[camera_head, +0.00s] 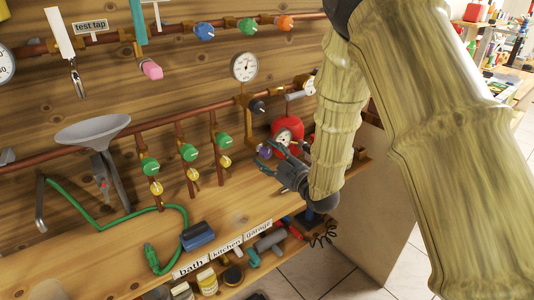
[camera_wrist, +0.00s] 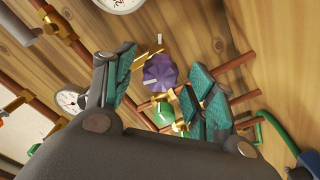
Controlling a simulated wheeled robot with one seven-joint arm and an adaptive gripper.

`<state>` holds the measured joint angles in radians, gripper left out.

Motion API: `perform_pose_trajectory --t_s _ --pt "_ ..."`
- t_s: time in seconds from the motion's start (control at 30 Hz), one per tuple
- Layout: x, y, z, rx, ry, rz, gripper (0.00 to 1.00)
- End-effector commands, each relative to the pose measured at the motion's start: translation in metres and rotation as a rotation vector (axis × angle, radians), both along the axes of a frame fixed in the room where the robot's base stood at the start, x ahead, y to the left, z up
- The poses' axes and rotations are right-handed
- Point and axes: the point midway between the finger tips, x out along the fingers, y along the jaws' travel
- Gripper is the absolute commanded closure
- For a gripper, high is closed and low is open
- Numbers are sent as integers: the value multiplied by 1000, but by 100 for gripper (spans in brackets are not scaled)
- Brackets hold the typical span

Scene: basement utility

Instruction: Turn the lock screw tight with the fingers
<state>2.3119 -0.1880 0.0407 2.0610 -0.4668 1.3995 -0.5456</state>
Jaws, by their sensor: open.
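A purple ribbed knob (camera_wrist: 160,73) with a pale mark shows in the wrist view between my open fingers; I cannot tell for sure that it is the lock screw. My gripper (camera_wrist: 161,78) has teal pads on both sides of the knob, with a visible gap on each side. In the head view the purple knob (camera_head: 264,152) is small and partly hidden by my gripper (camera_head: 267,157), which reaches left to it from the arm. Brass fittings (camera_wrist: 154,52) show behind the knob in the wrist view.
Copper pipes with green valves (camera_head: 189,152), a red round vessel (camera_head: 287,126) and gauges (camera_head: 244,67) crowd the wooden wall around my gripper.

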Motion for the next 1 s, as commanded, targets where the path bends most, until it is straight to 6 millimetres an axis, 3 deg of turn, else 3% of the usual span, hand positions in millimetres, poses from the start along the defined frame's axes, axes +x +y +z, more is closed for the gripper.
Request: perform_pose_trajectory --t_s 0.2,0.5,0.77,1.0 --pt "11 9 0 1 1 0 44" --pt "13 10 0 1 1 0 44" --pt "13 9 0 1 1 0 90" --pt "13 9 0 10 7 -1 90"
